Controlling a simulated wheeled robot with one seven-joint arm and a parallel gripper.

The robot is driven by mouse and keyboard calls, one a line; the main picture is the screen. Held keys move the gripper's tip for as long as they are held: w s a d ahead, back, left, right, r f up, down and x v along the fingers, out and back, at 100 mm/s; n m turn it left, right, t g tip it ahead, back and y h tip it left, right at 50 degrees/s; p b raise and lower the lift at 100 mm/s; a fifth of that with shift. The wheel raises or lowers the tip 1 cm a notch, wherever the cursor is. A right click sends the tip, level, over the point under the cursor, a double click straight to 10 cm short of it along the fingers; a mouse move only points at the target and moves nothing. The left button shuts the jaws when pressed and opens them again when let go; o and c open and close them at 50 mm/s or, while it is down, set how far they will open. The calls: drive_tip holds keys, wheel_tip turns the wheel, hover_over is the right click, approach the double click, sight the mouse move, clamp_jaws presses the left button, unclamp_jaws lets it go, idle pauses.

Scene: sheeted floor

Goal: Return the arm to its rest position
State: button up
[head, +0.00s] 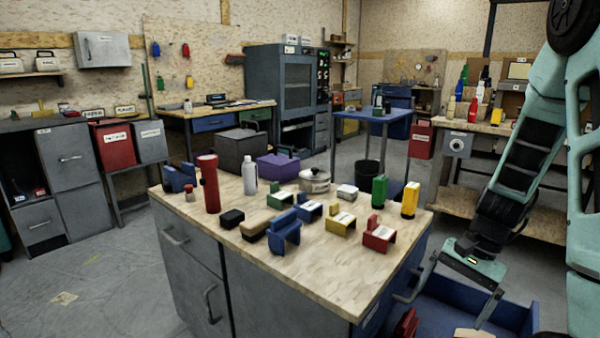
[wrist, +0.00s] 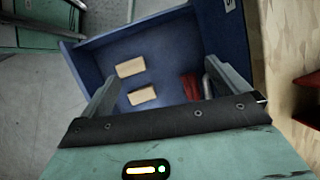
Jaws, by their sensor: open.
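My teal and black arm (head: 522,160) reaches down along the right side of the head view. My gripper (head: 443,311) points down, open, over an open blue drawer (head: 515,312) at the right side of the workbench. In the wrist view, the two fingers of my gripper (wrist: 160,85) are spread with nothing held between them. Below them, the drawer (wrist: 95,62) holds two pale wooden blocks (wrist: 131,67) and a red item (wrist: 190,87). I cannot tell how far the fingertips are above the drawer floor.
The workbench top (head: 330,285) left of my gripper carries a red flashlight (head: 209,185), a white bottle (head: 249,176), a pot (head: 314,181) and several coloured holders. A second bench (head: 470,205) stands behind the arm. Open floor (head: 90,285) lies at the left.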

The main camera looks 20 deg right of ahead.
drive_tip(key=w+a+r+n+t+h, duration=0.1)
drive_tip(key=w+a+r+n+h, duration=0.1)
drive_tip(key=a+r+n, duration=0.35)
drive_tip(key=w+a+r+n+t+h, duration=0.2)
drive_tip(key=w+a+n+h, duration=0.1)
drive_tip(key=a+n, duration=0.55)
drive_tip(key=s+a+f+n+g+b, duration=0.1)
drive_tip(key=s+a+f+n+b, duration=0.1)
drive_tip(key=s+a+f+b, duration=0.3)
drive_tip(key=s+a+f+n+g+y+b, duration=0.1)
drive_tip(key=s+a+n+b, duration=0.2)
drive_tip(key=a, duration=0.4)
drive_tip(key=s+a+f+n+g+b, duration=0.1)
drive_tip(key=s+a+f+n+b, duration=0.15)
drive_tip(key=s+a, duration=0.35)
wheel_tip(320, 180, up, 30)
drive_tip(key=p, duration=3)
drive_tip(key=shift+w+a+r+p, duration=0.2)
drive_tip(key=shift+w+a+p, duration=0.15)
drive_tip(key=shift+a+p, duration=0.05)
